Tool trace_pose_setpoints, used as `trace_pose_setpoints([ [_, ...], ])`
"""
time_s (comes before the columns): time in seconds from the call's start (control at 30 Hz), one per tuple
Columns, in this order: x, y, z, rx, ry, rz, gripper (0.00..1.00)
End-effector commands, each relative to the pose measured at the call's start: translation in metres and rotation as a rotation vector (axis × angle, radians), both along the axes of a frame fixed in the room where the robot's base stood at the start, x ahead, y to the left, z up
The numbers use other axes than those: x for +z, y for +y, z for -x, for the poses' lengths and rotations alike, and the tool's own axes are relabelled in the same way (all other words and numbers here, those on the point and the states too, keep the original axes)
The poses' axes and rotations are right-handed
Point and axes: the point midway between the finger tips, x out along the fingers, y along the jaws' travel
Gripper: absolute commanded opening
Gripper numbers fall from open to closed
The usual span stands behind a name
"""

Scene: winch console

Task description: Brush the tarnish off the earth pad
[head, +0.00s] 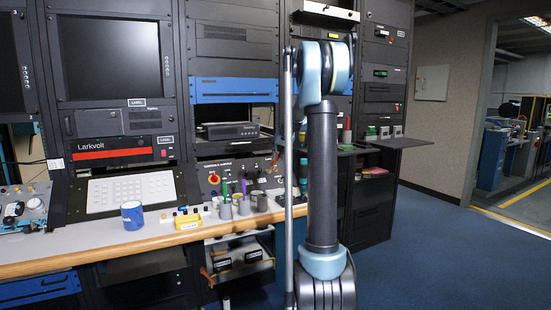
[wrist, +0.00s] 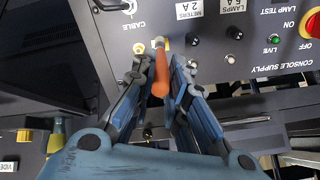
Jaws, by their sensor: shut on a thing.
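In the wrist view my gripper (wrist: 160,88) is shut on the orange handle of a brush (wrist: 160,75). The handle points away from me at the black console panel, and its far end is at a small brass-coloured spot below the CABLE label. I cannot tell whether it touches. A round brass fitting (wrist: 138,48) sits on the panel just left of the brush end. I cannot tell which brass part is the earth pad, and tarnish is too small to make out. In the head view my arm hides the gripper and brush.
The panel also carries a green LIVE lamp (wrist: 274,39), a red switch (wrist: 314,25) and black knobs (wrist: 191,39). Blue floor (head: 430,260) is clear at right.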

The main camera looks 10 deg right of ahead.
Motion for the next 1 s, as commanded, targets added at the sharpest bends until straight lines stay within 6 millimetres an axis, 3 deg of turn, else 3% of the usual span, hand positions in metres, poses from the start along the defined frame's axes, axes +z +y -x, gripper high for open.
trace_pose_setpoints([
  [1.0,0.000,-0.015,-0.005,-0.001,0.000,-0.001,0.00],
])
